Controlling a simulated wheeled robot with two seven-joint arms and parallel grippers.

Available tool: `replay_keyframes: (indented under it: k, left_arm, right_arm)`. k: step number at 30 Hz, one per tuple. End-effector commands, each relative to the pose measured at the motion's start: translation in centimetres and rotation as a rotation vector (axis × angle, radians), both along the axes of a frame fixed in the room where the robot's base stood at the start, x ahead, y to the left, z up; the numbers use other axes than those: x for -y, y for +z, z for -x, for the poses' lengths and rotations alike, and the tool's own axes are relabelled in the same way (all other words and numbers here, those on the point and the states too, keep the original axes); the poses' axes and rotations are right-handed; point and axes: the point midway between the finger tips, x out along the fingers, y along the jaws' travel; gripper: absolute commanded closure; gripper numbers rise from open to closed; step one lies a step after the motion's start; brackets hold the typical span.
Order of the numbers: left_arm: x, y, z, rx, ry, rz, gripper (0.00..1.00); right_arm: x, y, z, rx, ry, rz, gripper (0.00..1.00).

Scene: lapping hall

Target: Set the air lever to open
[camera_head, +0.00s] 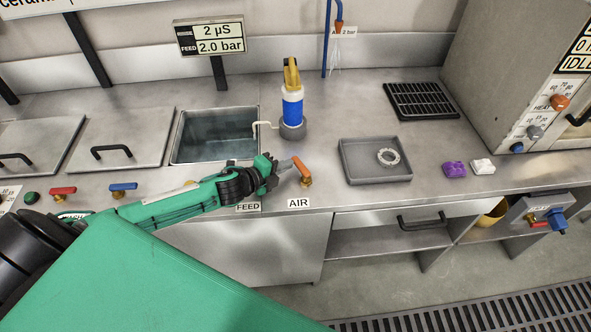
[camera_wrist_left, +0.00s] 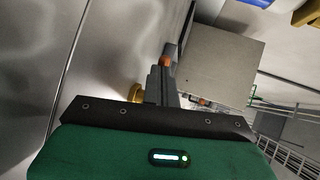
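The air lever (camera_head: 301,167) is an orange handle on a brass valve on the steel counter, just behind the AIR label (camera_head: 298,203). The handle slants up and to the left from the valve. My left gripper (camera_head: 287,165) reaches in from the left, its grey fingers close together and their tips right beside the handle. In the left wrist view, the fingers (camera_wrist_left: 164,78) look shut, with orange of the lever (camera_wrist_left: 166,61) at their tips and brass (camera_wrist_left: 136,92) to the left. Whether they touch the handle I cannot tell. My right gripper is out of view.
A blue-and-white bottle (camera_head: 292,105) and a water-filled sink (camera_head: 215,137) stand behind the gripper. A grey tray (camera_head: 375,174) with a pale ring (camera_head: 388,157) lies to the right. Red (camera_head: 62,191) and blue (camera_head: 123,187) levers are at the left.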

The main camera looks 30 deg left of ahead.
Motion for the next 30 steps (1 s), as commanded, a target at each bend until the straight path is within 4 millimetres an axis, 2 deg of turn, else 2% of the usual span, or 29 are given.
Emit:
replay_keyframes:
  k: [13,30]
  left_arm:
    - [0.1,0.2,-2.2,0.001,0.003,0.0,1.0]
    - [0.3,0.0,-2.9,0.0,0.002,-0.001,1.0]
  right_arm:
    - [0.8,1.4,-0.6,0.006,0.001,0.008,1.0]
    - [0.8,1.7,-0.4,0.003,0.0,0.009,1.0]
